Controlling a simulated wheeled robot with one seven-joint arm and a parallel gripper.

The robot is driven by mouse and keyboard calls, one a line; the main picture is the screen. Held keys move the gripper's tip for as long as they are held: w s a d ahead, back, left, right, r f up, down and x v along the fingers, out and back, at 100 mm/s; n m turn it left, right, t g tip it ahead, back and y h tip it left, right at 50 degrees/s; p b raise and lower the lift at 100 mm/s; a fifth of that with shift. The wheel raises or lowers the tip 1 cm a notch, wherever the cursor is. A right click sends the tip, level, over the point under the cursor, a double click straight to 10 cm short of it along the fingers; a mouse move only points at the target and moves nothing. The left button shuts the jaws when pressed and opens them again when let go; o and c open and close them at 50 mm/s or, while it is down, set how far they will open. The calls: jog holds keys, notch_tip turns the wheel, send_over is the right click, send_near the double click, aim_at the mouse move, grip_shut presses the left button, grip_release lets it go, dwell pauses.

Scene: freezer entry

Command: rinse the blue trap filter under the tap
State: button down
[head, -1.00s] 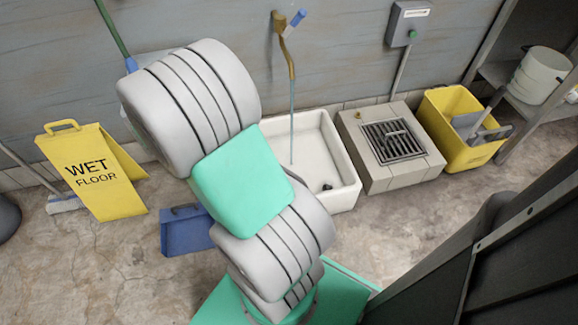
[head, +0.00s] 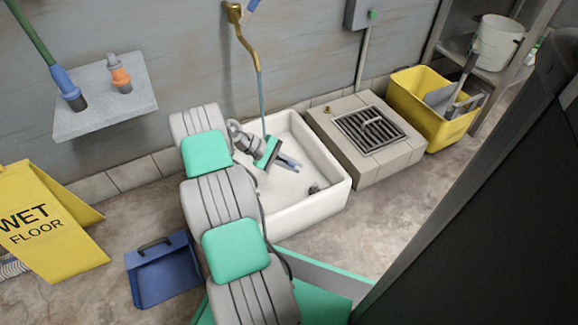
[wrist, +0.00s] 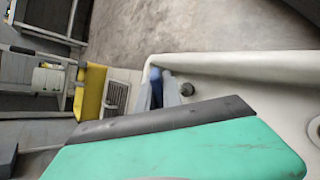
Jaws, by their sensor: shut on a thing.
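The white sink (head: 335,165) stands against the wall. Above it is the brass tap (head: 246,42), with a thin bluish stream (head: 261,95) coming down from its spout. My gripper (head: 292,164) is low inside the basin, its fingers pointing right toward the dark drain. In the wrist view, my gripper (wrist: 164,92) is shut on the blue trap filter (wrist: 156,76), of which only a small blue part shows between the fingers. In the head view the stream meets the green gripper body in the picture; I cannot tell whether water touches the filter.
A raised block with a floor grate (head: 372,130) and a yellow bucket (head: 435,110) stand right of the sink. A wall shelf (head: 105,100) holds an orange-grey fitting (head: 121,74). A blue dustpan (head: 163,270) and a yellow wet-floor sign (head: 45,220) are at left.

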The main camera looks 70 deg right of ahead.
jog(key=s+a+r+p, duration=0.6)
jog(key=s+a+p, duration=0.1)
jog(key=s, duration=0.1)
jog(key=shift+a, duration=0.35)
jog(key=shift+f, duration=0.1)
jog(key=w+a+r+n+t+h+p, duration=0.35)
jog(key=w+r+n+p, duration=0.2)
jog(key=w+r, duration=0.5)
jog(key=w+a+r+n+t+h+p, duration=0.25)
jog(key=w+r+n+t+p, duration=0.2)
jog(key=w+r+p, duration=0.4)
jog(key=w+a+r+n+t+h+p, duration=0.2)
jog(key=w+a+r+n+t+p, duration=0.3)
jog(key=w+r, duration=0.7)
jog(key=w+a+r+n+t+y+p, duration=0.2)
jog(key=a+r+n+p, duration=0.3)
jog(key=a+r, duration=0.5)
jog(key=w+a+r+n+t+y+p, duration=0.3)
jog(key=a+r+n+y+p, duration=0.2)
jog(key=a+r, duration=0.5)
jog(key=w+a+r+n+t+y+p, duration=0.2)
jog(key=a+r+n+t+y+p, duration=0.1)
jog(key=a+r+n, duration=0.4)
jog(key=a+r+y+p, duration=0.1)
jog(key=a+r+p, duration=0.1)
jog(key=r, duration=0.4)
jog(key=shift+w+a, duration=0.3)
jog(key=shift+a, duration=0.35)
